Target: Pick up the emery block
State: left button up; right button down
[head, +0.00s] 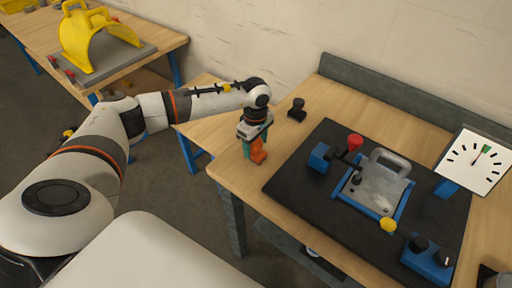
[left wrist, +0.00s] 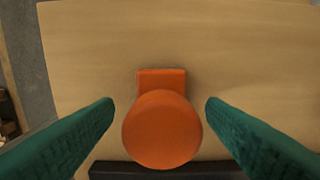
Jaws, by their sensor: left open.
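An orange piece with a round knob on a rectangular foot (left wrist: 161,128) stands upright on the wooden table; it is the likely emery block, though no abrasive face shows. In the head view the orange piece (head: 258,151) is near the table's left corner, partly covered by my gripper. My left gripper (head: 253,148) points down over it, open. In the left wrist view its two green fingers (left wrist: 160,103) stand either side of the knob, with a visible gap on each side. My right gripper is in neither view.
A small black knobbed piece (head: 297,109) stands behind my gripper. A dark mat (head: 290,172) to the right carries a blue-edged fixture with a metal plate (head: 375,190) and a red-knobbed lever (head: 354,142). A white dial (head: 477,160) stands far right. A wall closes the back.

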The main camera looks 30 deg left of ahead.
aim_at(256, 150)
pick_arm(q)
notch_tip(256, 150, down, 3)
jog(key=shift+w+f+p, duration=0.1)
jog(key=shift+p, duration=0.2)
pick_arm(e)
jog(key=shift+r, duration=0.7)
pick_arm(q)
jog(key=shift+c, duration=0.4)
jog(key=c, duration=1.1)
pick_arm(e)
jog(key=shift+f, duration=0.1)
